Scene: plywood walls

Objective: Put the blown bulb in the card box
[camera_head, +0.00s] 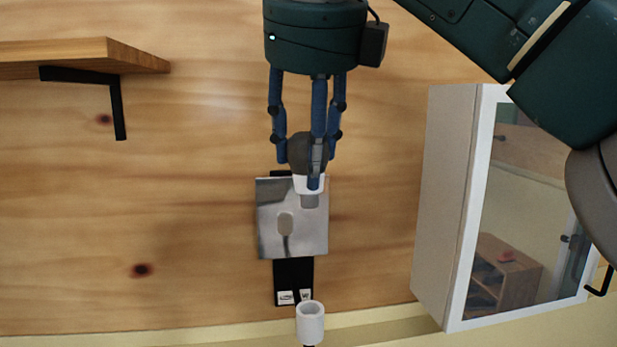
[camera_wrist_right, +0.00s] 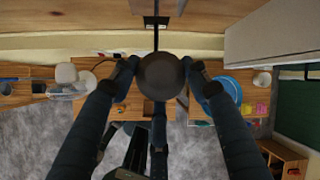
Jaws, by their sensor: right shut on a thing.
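My right gripper (camera_head: 308,150) is shut on a dark grey round bulb (camera_head: 300,152), its fingers around the globe. The bulb has a white collar and a metallic base, which point down in the head view. In the right wrist view the dark globe (camera_wrist_right: 160,77) sits between the fingers. A white cylindrical socket (camera_head: 310,322) shows below, apart from the bulb in the picture. I cannot make out the card box in either view. My left gripper is not in view.
A shiny metal plate (camera_head: 271,240) on a black mount is behind the bulb on the plywood wall. A white glass-fronted cabinet (camera_head: 445,190) is to the right, a wooden shelf (camera_head: 90,55) at upper left. The wrist view shows wooden furniture and a blue round thing (camera_wrist_right: 232,88).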

